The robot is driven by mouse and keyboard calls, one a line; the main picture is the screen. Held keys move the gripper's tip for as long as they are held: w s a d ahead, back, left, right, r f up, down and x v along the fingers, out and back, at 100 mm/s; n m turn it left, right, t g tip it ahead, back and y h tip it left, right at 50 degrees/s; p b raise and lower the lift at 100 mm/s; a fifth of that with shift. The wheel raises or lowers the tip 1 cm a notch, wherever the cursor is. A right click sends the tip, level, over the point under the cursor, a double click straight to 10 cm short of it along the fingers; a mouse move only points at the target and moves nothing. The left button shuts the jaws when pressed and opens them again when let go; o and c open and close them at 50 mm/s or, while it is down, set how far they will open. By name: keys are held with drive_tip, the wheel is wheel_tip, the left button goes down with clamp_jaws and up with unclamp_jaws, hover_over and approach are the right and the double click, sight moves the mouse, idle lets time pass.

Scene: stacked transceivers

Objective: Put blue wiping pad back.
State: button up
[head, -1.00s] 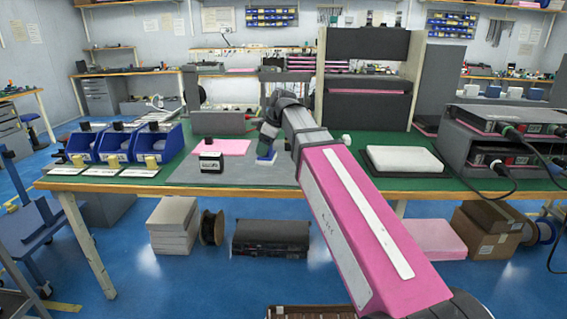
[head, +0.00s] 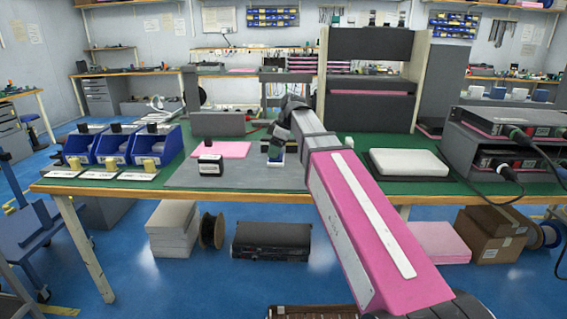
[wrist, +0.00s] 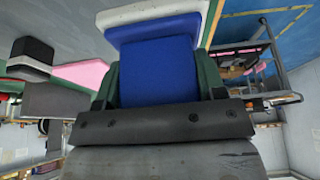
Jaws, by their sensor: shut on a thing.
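The blue wiping pad (wrist: 160,70) is held between the green-sided fingers of my gripper in the wrist view. It has a blue face with a white layer showing at its far end. My gripper (head: 275,153) is shut on it, pointing down over the grey mat (head: 237,177) on the green bench. In the head view the pad is mostly hidden by my gripper; only a small blue and white part shows. I cannot tell whether the pad touches the mat.
A small black-and-white box (head: 210,166) stands left on the mat, before a pink sheet (head: 234,149). Blue bins (head: 115,147) with white cards are at the left. A white block on a black tray (head: 408,163) and stacked grey devices (head: 497,150) are at the right.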

drive_tip(key=w+d+f, duration=0.2)
drive_tip(key=w+d, duration=0.1)
drive_tip(key=shift+w+d+f, duration=0.1)
drive_tip(key=shift+w+f, duration=0.05)
drive_tip(key=shift+f, duration=2.05)
drive_tip(key=shift+f, duration=0.3)
drive_tip(key=o, duration=1.1)
drive_tip(key=shift+o, duration=0.2)
drive_tip(key=v, duration=1.1)
